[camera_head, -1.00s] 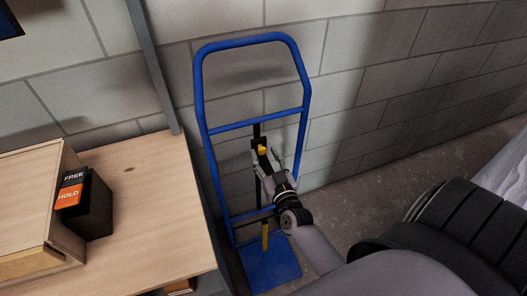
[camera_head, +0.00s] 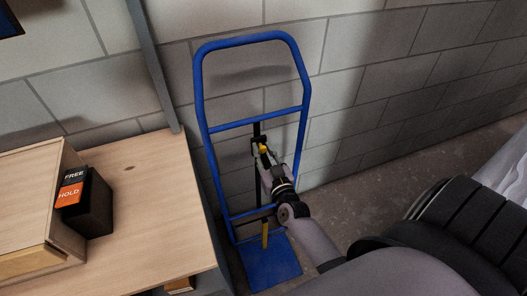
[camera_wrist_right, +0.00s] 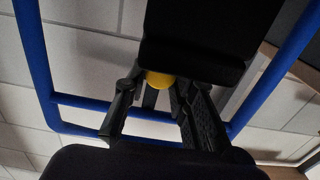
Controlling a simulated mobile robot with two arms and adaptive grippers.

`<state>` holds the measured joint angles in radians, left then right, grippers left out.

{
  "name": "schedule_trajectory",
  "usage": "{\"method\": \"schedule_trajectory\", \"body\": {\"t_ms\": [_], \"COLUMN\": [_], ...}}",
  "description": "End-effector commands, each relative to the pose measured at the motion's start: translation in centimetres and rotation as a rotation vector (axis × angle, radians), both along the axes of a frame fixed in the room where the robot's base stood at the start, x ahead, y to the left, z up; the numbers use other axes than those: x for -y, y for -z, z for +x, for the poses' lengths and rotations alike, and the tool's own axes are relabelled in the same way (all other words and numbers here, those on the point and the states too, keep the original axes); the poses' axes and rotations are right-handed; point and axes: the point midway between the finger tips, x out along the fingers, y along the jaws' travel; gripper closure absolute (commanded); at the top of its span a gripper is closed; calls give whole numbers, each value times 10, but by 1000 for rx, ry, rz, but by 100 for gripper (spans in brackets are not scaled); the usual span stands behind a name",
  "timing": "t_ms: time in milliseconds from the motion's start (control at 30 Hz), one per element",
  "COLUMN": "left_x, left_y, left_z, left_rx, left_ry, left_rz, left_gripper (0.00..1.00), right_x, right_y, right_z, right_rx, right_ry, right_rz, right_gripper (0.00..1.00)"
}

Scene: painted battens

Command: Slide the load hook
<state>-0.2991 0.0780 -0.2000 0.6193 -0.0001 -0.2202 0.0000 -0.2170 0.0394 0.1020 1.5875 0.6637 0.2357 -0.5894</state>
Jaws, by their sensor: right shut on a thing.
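A blue hand truck (camera_head: 200,100) stands against the block wall, with a black vertical rail (camera_head: 257,130) up its middle. The load hook appears to be the black piece on this rail, with a yellow knob (camera_head: 263,149) on its front. My right gripper (camera_head: 264,157) is shut on the yellow knob, just below the upper crossbar. In the right wrist view the knob (camera_wrist_right: 160,80) shows between my two dark fingers (camera_wrist_right: 160,100), below a large black block (camera_wrist_right: 195,45). The gripper partly hides the hook and the rail. My left gripper is not in view.
A yellow bar (camera_head: 265,234) hangs lower on the truck, above its blue toe plate (camera_head: 270,268). A wooden bench (camera_head: 150,200) at the left carries a wooden box (camera_head: 28,200) and a black block with FREE and HOLD labels (camera_head: 72,191). Bare floor lies at the right.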

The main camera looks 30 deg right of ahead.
Motion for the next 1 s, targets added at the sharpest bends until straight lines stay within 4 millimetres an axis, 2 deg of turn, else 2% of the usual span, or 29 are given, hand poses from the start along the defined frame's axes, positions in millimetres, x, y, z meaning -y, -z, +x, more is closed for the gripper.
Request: {"method": "schedule_trajectory", "body": {"t_ms": [167,667,767,867,1000], "left_x": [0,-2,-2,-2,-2], "left_y": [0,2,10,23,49], "left_z": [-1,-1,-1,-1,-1], "left_rx": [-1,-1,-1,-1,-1], "left_ry": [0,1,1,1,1], "left_rz": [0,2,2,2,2], "left_gripper": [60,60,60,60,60], "right_x": [0,0,0,0,-1], "right_y": [0,3,13,31,67], "right_z": [0,0,0,0,-1], "right_rx": [0,-1,-2,-4,-6], "right_ry": [0,0,-1,-1,-1], "right_rz": [0,-1,-1,1,1], "right_gripper": [100,100,100,100,100]}}
